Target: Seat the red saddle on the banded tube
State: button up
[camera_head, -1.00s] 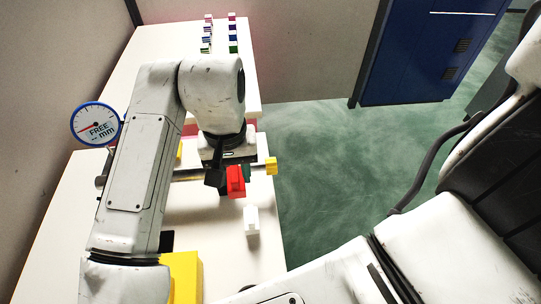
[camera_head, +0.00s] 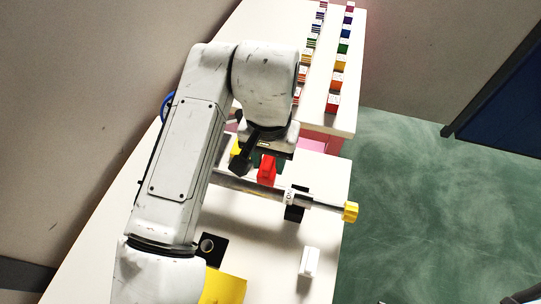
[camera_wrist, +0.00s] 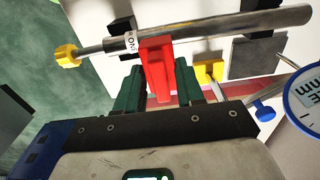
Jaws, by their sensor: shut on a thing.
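The red saddle (camera_head: 267,169) is held between the dark green fingers of my gripper (camera_wrist: 158,90); it also shows in the wrist view (camera_wrist: 157,72). The gripper is shut on it. The grey metal tube (camera_head: 235,182) lies across black supports, with a yellow knob (camera_head: 350,212) at one end. A white label band (camera_wrist: 130,42) marked "ON" sits on the tube, just beside the saddle in the wrist view (camera_wrist: 225,30). The saddle's far end overlaps the tube in that view; whether it touches cannot be told. My arm hides part of the tube in the head view.
A blue-rimmed dial gauge (camera_wrist: 306,100) stands at the right of the wrist view. A white block (camera_head: 309,262) and a yellow block (camera_head: 222,287) are at the table's near side. Rows of coloured blocks (camera_head: 334,103) line the far table. Green floor is open at right.

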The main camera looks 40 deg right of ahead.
jog(key=shift+f+b, duration=2.4)
jog(key=shift+f, duration=0.95)
jog(key=shift+f+b, duration=0.55)
jog(key=shift+f, duration=0.3)
jog(key=o, duration=1.1)
jog(key=shift+r, duration=0.1)
notch_tip(320, 180, up, 11)
jog(key=shift+f, duration=0.2)
